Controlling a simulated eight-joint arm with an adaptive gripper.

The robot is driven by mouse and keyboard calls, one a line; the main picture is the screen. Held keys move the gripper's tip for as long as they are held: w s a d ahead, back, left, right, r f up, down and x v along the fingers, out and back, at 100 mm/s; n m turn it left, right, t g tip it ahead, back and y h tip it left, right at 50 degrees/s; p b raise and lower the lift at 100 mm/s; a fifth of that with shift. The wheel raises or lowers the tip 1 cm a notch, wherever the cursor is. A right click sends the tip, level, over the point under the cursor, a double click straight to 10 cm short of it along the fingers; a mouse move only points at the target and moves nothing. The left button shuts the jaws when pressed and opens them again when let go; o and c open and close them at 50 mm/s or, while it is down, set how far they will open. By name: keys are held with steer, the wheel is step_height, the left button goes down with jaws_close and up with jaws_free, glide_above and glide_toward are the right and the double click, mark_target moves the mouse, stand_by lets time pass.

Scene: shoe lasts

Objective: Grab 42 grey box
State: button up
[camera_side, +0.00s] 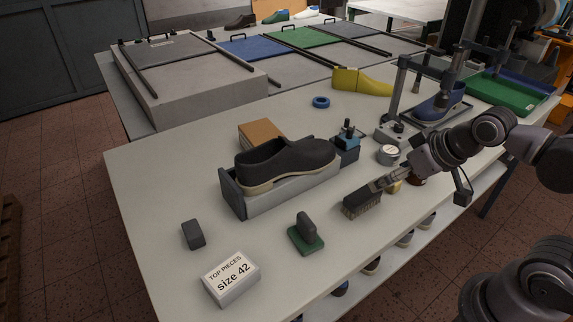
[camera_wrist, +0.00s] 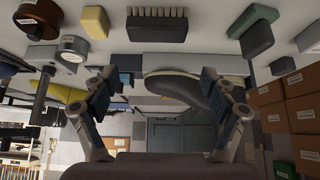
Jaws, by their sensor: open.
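The size 42 box (camera_side: 231,277) is a small pale grey box with a white top label reading "TOP PIECES size 42". It sits at the front left of the table in the side view. A pale box at the right edge of the wrist view (camera_wrist: 311,40) looks like the same one, cut off by the frame. My gripper (camera_side: 383,184) is well to the right of the box and higher, just behind the dark brush. In the wrist view my gripper (camera_wrist: 160,105) has its two fingers spread wide with nothing held between them.
A dark bristle brush (camera_side: 362,203) and a green-based block (camera_side: 305,236) lie between my gripper and the box. A dark shoe (camera_side: 287,162) rests on a grey stand behind. A small dark block (camera_side: 193,234) stands behind the box. Bare table surrounds the box.

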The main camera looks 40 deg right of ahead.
steer(key=n+g+y, duration=0.4)
steer(key=n+g, duration=0.4)
steer(key=n, duration=1.2)
glide_toward(231, 272)
steer(key=x, duration=1)
steer(key=shift+a+f, duration=0.1)
steer(key=shift+f, duration=0.15)
steer(key=shift+f, duration=0.25)
steer(key=shift+c, duration=0.3)
steer(key=c, duration=1.3)
